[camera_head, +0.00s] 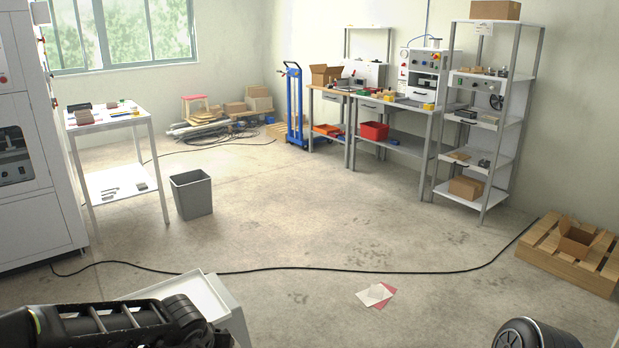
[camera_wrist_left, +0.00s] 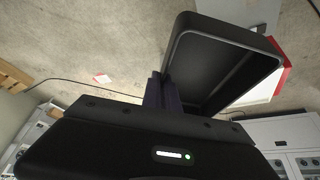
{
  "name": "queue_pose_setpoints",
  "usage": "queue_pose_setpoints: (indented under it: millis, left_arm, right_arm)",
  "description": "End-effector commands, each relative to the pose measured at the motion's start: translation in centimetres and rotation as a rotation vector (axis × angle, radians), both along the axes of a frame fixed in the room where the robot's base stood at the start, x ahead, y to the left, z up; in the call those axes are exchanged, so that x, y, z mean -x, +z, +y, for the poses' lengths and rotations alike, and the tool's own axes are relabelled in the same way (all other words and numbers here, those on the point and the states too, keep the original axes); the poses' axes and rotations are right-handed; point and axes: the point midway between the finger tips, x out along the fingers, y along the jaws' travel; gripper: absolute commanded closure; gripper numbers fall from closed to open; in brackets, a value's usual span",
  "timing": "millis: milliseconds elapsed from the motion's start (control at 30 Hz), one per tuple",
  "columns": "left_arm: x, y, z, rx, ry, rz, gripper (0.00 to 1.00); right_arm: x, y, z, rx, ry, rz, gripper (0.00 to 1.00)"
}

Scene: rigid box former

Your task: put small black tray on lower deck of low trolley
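A small black tray (camera_wrist_left: 222,62) with a raised rim shows in the left wrist view, tilted in the picture. My left gripper (camera_wrist_left: 163,92) appears shut on its near edge; the fingertips are partly hidden. In the head view my left arm crosses the bottom left, and neither its gripper nor the tray is visible. A pale, rimmed top (camera_head: 196,297), which looks like the low trolley, stands at the bottom edge, partly behind my arm. Its lower deck is not visible. My right gripper is out of view; only a dark arm part shows at bottom right.
A black cable (camera_head: 300,269) crosses the floor. Papers (camera_head: 374,294) lie in front of it. A grey bin (camera_head: 192,195) stands beside a white table (camera_head: 108,121) at left. A wooden pallet (camera_head: 565,259) lies at right. The middle floor is mostly clear.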

Motion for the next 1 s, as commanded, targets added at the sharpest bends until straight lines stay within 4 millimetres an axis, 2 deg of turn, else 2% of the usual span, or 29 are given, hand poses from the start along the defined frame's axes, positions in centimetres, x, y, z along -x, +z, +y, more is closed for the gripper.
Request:
queue_pose_setpoints:
  millis: [167, 267, 367, 500, 700, 833, 1000]
  left_arm:
    - [0.0, 0.0, 0.0, -0.001, 0.0, -0.001, 1.0]
    - [0.0, -0.8, 0.2, -0.006, 0.005, -0.001, 1.0]
    - [0.2, -2.7, 0.7, -0.021, 0.016, -0.002, 1.0]
    - [0.8, -6.6, 1.1, -0.035, 0.028, -0.008, 1.0]
    - [2.7, -11.9, 0.4, -0.018, 0.009, -0.005, 1.0]
    - [3.6, -13.5, 0.0, -0.003, -0.001, 0.0, 1.0]
    - [3.6, -13.7, 0.0, 0.0, 0.0, -0.001, 1.0]
  right_arm:
    - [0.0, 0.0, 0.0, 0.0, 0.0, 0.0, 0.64]
    - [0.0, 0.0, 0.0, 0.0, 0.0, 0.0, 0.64]
    - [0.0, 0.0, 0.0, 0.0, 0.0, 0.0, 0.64]
    - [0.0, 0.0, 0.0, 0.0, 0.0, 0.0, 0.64]
    - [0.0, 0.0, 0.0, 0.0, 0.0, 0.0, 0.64]
    - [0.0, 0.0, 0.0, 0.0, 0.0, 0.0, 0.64]
    - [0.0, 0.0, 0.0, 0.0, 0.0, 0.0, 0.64]
